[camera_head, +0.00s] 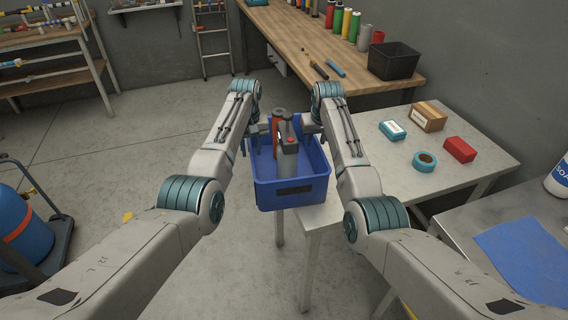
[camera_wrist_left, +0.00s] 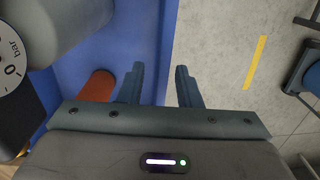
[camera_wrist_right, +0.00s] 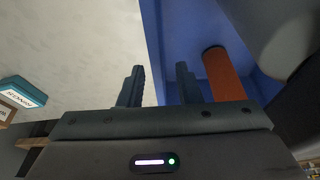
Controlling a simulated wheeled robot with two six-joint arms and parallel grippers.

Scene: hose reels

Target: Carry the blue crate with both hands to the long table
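The blue crate (camera_head: 262,194) sits at the left end of the pale table, in the middle of the head view. It holds a grey canister (camera_head: 289,160) with a red part and other upright items. Wrist views show an orange cylinder (camera_wrist_left: 97,86) and a gauge (camera_wrist_left: 14,62) in it. My left gripper (camera_wrist_left: 160,82) is open, one finger either side of the crate's left wall, with gaps visible. My right gripper (camera_wrist_right: 158,82) is likewise open around the right wall. In the head view the fingers are mostly hidden. A long wood-topped table (camera_head: 290,38) stands at the back.
The pale table (camera_head: 388,168) also bears a cardboard box (camera_head: 428,116), a teal tape roll (camera_head: 424,161) and a red box (camera_head: 459,149). A black bin (camera_head: 394,61), bottles and tools occupy the long table's right side. A cart with a blue tank (camera_head: 22,222) stands left. Floor between is clear.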

